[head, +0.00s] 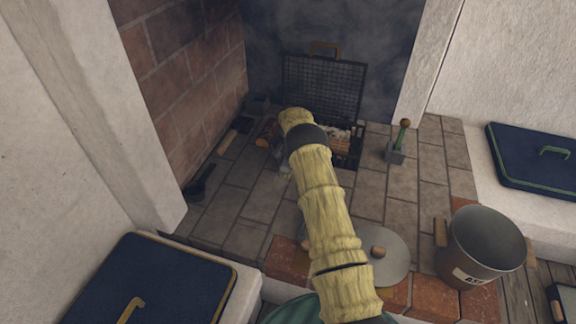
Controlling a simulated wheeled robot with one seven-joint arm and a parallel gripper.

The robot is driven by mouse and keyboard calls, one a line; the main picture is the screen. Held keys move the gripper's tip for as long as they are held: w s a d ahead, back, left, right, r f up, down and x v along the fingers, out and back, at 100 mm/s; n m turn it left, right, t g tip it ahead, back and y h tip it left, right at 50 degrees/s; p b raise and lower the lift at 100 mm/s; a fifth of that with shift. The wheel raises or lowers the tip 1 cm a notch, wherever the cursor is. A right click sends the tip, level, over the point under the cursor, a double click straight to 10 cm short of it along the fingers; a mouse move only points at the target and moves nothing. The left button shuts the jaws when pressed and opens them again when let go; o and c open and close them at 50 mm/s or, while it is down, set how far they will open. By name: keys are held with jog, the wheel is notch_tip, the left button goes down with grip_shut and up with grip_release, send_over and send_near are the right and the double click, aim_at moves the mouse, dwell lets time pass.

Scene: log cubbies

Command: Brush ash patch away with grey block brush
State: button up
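A grey block with a green upright handle and a brown knob, which looks like the grey block brush (397,152), stands on the hearth tiles right of the grate. My yellow arm reaches from the bottom centre up over the hearth and bends down near the grate. My gripper (285,172) is mostly hidden behind the arm, low over the tiles; its fingers are too small and covered to read. It is well left of the grey block and apart from it. I cannot make out a clear ash patch; a faint paler area shows on the tiles (262,193) left of my arm.
A raised mesh grate (325,90) and logs (340,138) are at the back. Dark long-handled tools (202,182) lie along the brick wall. A round grey lid (395,262) lies in front, near a metal ash bucket (484,238). Tiles between lid and grey block are clear.

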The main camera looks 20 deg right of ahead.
aim_at(285, 165)
jog(key=shift+s+f, duration=0.1)
jog(key=shift+s+a+p, duration=0.35)
jog(key=shift+s+p, duration=0.15)
jog(key=shift+p, duration=0.35)
jog(key=shift+s+a+p, duration=0.45)
jog(key=shift+s+p, duration=0.15)
jog(key=shift+p, duration=0.1)
jog(key=shift+s, duration=0.1)
jog(key=shift+a, duration=0.1)
jog(key=shift+s+a+p, duration=0.3)
jog(key=shift+s+p, duration=0.1)
jog(key=shift+p, duration=0.3)
jog(key=shift+s+a+p, duration=0.5)
jog(key=shift+s+p, duration=0.1)
jog(key=shift+s, duration=0.1)
